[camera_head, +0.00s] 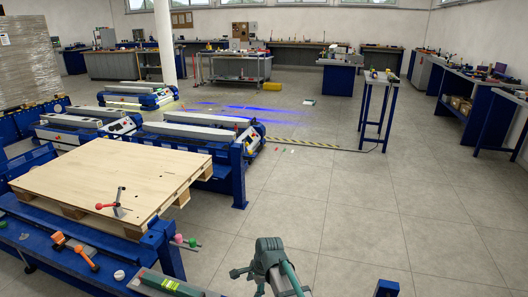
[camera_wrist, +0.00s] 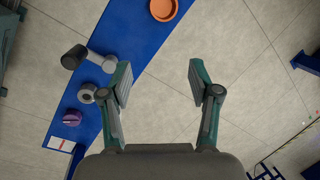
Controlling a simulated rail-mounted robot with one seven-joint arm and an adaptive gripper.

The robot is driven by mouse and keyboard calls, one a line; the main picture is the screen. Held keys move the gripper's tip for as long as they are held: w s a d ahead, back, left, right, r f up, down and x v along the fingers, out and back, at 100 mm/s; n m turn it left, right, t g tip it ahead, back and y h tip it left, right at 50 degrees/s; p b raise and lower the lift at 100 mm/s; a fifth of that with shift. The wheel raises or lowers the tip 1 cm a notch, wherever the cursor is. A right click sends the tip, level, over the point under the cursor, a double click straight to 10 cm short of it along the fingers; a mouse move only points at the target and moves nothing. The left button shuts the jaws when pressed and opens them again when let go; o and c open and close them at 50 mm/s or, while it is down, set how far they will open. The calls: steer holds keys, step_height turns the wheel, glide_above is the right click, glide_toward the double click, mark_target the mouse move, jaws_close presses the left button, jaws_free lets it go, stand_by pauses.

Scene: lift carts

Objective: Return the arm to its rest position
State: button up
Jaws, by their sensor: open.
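My gripper (camera_wrist: 160,80) is open in the wrist view, its two green-and-grey fingers spread wide with nothing between them. Bare grey floor tiles show beyond the gap. In the head view part of my green-grey arm end shows at the bottom centre, over the floor to the right of the blue bench; its fingertips are hard to make out there.
In the wrist view a blue bench (camera_wrist: 122,28) at left carries an orange bowl (camera_wrist: 163,8), a grey ring (camera_wrist: 87,93) and a purple item (camera_wrist: 72,117). A wooden pallet (camera_head: 110,170) lies at left in the head view. Open floor (camera_head: 350,215) spreads right.

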steer(key=s+d+f+n+h, duration=0.1)
steer(key=s+d+f+n, duration=0.25)
steer(key=d, duration=0.35)
steer(key=s+d+f+n+g+h, duration=0.1)
steer(key=s+d+f+n, duration=0.1)
steer(key=s+d+n, duration=0.3)
steer(key=s+d+f+n+h, duration=0.1)
steer(key=s+d+f+n, duration=0.2)
steer(key=d+n, duration=0.35)
steer(key=s+d+f+m+g+b, duration=0.1)
steer(key=s+f+g+b, duration=0.25)
steer(key=s+f, duration=0.65)
steer(key=s+f+g+b, duration=0.3)
steer(key=s+f+g, duration=0.15)
steer(key=s, duration=0.85)
steer(key=s+d+f+m+g+b, duration=0.1)
steer(key=s+f+g+b, duration=0.25)
steer(key=s+f, duration=0.7)
steer(key=w+r+t+p, duration=0.2)
steer(key=r+p, duration=0.7)
steer(key=p, duration=0.2)
steer(key=w+r+t+p, duration=0.2)
steer(key=r+p, duration=0.7)
steer(key=p, duration=0.1)
steer(key=shift+r+p, duration=0.15)
steer(key=shift+p, duration=0.2)
